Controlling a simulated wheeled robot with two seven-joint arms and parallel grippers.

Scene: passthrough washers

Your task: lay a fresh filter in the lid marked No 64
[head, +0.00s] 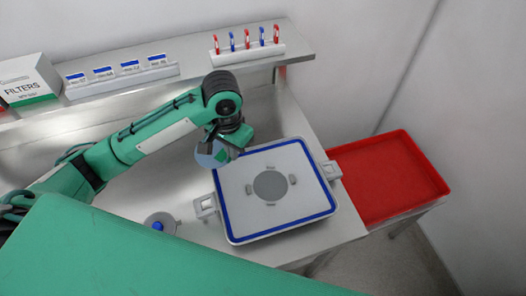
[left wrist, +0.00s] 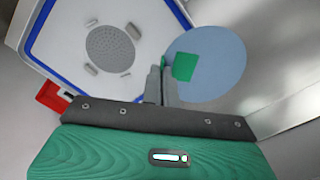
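The lid (head: 291,211) is a large white tray-like piece with a blue rim, lying on the steel table. A round grey perforated patch (head: 270,187) is at its middle, with small clips around it; it also shows in the left wrist view (left wrist: 110,46). I cannot read any number on the lid. My left gripper (head: 226,145) is shut on a round blue filter (left wrist: 219,56) by its green tab (left wrist: 185,67). The filter (head: 207,156) is held over the lid's far left corner, away from the perforated patch. My right gripper does not show.
A FILTERS box (head: 28,80) and a rack of labelled blue-topped pieces (head: 122,80) stand on the back shelf. A rack of red and blue clips (head: 247,52) is there too. A grey disc with a blue knob (head: 160,225) lies left of the lid. A red tray (head: 384,182) is at the right.

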